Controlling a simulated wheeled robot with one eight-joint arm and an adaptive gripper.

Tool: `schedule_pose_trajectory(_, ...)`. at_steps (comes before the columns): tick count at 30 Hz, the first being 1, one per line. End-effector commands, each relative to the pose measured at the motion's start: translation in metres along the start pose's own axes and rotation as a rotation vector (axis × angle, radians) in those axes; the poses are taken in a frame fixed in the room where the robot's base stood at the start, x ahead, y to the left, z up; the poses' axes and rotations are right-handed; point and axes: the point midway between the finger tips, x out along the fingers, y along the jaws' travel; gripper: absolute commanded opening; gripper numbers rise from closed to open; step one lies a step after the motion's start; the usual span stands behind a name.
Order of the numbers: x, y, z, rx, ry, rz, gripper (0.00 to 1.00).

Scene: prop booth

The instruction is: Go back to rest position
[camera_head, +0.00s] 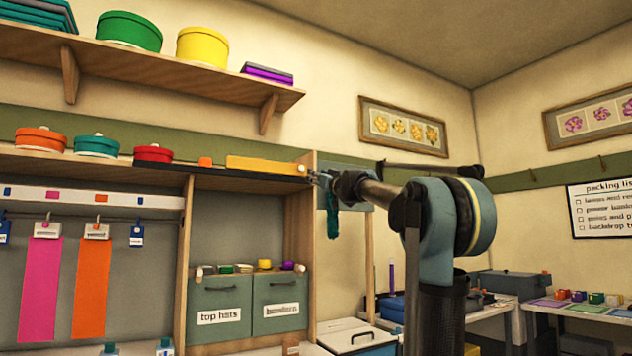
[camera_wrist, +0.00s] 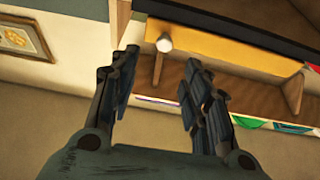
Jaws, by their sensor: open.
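My gripper (camera_head: 318,180) is at the end of my arm, which reaches left across the head view to the right end of the wooden shelf unit. In the wrist view my gripper (camera_wrist: 160,75) has its two dark fingers spread apart with nothing held between them. A yellow-orange bar (camera_head: 265,165) lies on top of the unit, its right end close to the fingertips. In the wrist view a yellow-orange panel (camera_wrist: 230,58) with a pale round knob (camera_wrist: 164,44) shows beyond the fingers. I cannot tell whether the fingers touch anything.
The unit's side post (camera_head: 300,230) stands just below my gripper. An upper shelf (camera_head: 150,70) with round boxes is above left. Teal cloth (camera_head: 333,215) hangs beside my gripper. Two labelled drawers (camera_head: 220,308) are below. Tables with boxes (camera_head: 510,284) stand at the right. Open air lies above my arm.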

Motion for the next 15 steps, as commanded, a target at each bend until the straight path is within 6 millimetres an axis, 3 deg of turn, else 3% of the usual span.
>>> schedule_pose_trajectory(15, -0.0056, 0.0048, 0.0046, -0.002, -0.012, 0.021, 0.43)
